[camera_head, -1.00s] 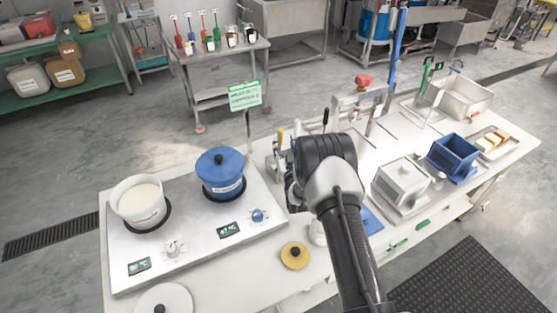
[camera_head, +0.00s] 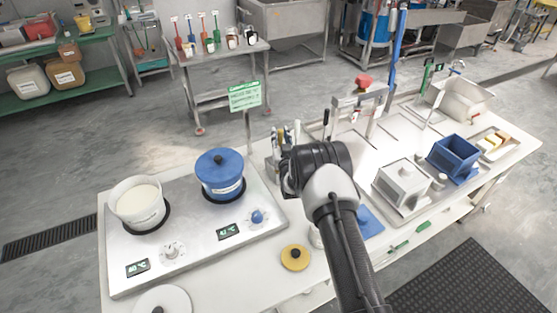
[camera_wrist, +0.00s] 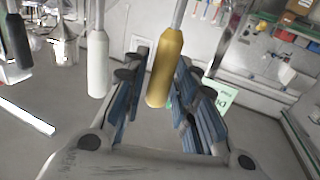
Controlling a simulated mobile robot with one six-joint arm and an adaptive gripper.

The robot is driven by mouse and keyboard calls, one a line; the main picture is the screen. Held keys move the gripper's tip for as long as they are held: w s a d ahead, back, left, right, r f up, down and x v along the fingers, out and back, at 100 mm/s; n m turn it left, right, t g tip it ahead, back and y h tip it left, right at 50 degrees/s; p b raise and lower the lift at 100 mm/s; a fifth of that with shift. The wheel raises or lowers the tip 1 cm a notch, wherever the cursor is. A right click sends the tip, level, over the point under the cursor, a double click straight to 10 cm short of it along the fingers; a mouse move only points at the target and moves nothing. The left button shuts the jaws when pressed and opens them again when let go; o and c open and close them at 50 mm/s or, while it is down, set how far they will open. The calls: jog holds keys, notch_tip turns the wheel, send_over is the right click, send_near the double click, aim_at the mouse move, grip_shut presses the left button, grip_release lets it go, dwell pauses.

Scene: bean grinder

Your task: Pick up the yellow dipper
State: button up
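The yellow dipper shows in the wrist view as a yellow handle (camera_wrist: 164,68) on a thin metal rod. It hangs between the two blue-padded fingers of my gripper (camera_wrist: 160,78), nearer the right finger. The gripper is open, with a visible gap on the handle's left; I cannot tell whether the right finger touches it. The dipper's lower end is out of the wrist view. In the head view my arm's wrist (camera_head: 318,165) stands at the tool rack and hides most of the gripper.
A white handle (camera_wrist: 98,64) hangs just left of my left finger, and a black handle (camera_wrist: 17,42) is farther left. A blue lidded pot (camera_head: 220,172) and a white pot (camera_head: 139,217) stand on the hot plate. A yellow lid (camera_head: 295,257) lies in front.

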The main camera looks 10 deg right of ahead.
grip_shut()
dwell(0.3)
